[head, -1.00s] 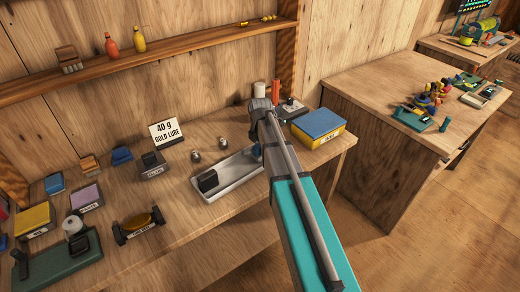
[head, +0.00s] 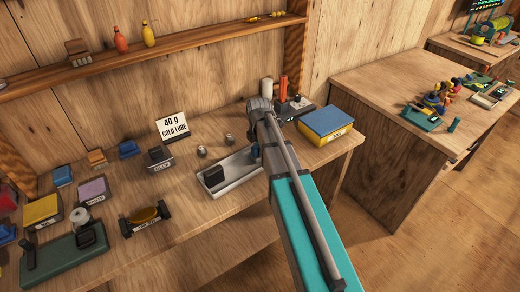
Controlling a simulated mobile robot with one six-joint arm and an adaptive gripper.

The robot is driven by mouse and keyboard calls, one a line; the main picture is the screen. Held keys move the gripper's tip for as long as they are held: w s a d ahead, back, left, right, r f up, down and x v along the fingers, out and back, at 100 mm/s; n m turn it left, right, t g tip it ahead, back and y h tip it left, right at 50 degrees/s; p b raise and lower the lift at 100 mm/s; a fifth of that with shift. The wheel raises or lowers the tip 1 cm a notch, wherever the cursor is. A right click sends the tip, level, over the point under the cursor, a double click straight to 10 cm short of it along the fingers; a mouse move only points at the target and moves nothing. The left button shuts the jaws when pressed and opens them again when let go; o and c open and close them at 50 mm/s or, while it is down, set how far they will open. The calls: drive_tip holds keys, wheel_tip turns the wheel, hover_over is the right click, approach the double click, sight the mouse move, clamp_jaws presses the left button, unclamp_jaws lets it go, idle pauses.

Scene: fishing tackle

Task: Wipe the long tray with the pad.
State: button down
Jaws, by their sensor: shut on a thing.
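The long tray (head: 240,173) is a pale, shallow metal tray on the workbench, with a dark block (head: 213,176) standing in its left end. My arm reaches in from the lower right and covers the tray's right end. My gripper (head: 256,150) points down at that end, mostly hidden behind my arm. It is shut on what seems to be the pad, of which only a small bluish bit shows. I cannot tell whether the pad touches the tray floor.
Two metal weights (head: 229,139) and a "40 g gold lure" sign (head: 172,127) stand behind the tray. A blue-and-yellow box (head: 326,125) is to its right. A dark scale-like holder (head: 145,217) and several small boxes lie left. The bench front before the tray is clear.

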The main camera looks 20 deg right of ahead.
drive_tip(key=shift+s+a+f, duration=0.1)
drive_tip(key=shift+s+a, duration=0.35)
drive_tip(key=shift+a, duration=0.45)
drive_tip(key=shift+s+a+f, duration=0.1)
drive_tip(key=shift+s+a, duration=0.3)
drive_tip(key=shift+a, duration=0.45)
drive_tip(key=shift+r, duration=0.1)
drive_tip(key=shift+w+r+p, duration=0.1)
drive_tip(key=shift+r+p, duration=2.8)
drive_tip(key=shift+r, duration=0.05)
drive_tip(key=shift+r, duration=0.1)
drive_tip(key=shift+r+p, duration=1.45)
drive_tip(key=shift+p, duration=0.05)
